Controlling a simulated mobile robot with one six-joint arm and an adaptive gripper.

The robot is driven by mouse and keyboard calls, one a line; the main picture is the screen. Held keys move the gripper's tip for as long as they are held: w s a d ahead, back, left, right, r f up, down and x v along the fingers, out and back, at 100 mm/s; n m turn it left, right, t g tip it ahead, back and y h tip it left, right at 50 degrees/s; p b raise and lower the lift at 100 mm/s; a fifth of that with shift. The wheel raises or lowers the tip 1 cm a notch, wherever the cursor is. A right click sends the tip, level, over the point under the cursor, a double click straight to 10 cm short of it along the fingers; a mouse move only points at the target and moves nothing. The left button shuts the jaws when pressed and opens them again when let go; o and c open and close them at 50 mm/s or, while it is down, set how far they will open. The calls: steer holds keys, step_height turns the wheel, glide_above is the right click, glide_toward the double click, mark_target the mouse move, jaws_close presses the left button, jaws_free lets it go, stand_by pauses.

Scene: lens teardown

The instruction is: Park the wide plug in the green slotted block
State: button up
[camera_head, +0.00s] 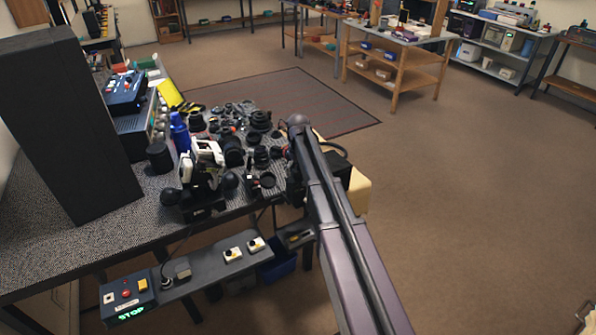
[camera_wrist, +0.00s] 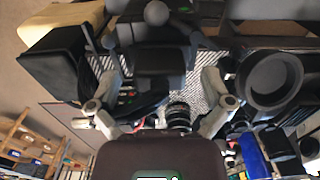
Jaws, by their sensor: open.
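My gripper (camera_wrist: 152,52) shows in the wrist view with its two grey fingers spread wide. A dark block-shaped part (camera_wrist: 160,62) appears between them; I cannot tell its distance or whether a finger touches it. In the head view my arm hides much of the area beside the bench's right end, and I cannot make out the gripper there. Many round black lens parts (camera_head: 258,118) crowd the bench. I cannot tell which, if any, is the wide plug. I cannot clearly identify the green slotted block in either view.
A white and black device (camera_head: 205,165) stands at the bench's front edge. A blue bottle (camera_head: 180,132) and a black cylinder (camera_head: 160,157) stand left of it. A tall black panel (camera_head: 70,125) rises at the left. Open floor (camera_head: 480,200) lies to the right.

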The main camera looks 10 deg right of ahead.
mark_target(298, 170)
steer(key=c, duration=1.3)
steer(key=shift+c, duration=0.2)
steer(key=shift+r+p, duration=1.15)
stand_by(1.0)
steer(key=shift+r+p, duration=1.75)
steer(key=shift+r, duration=0.15)
steer(key=shift+s, duration=0.1)
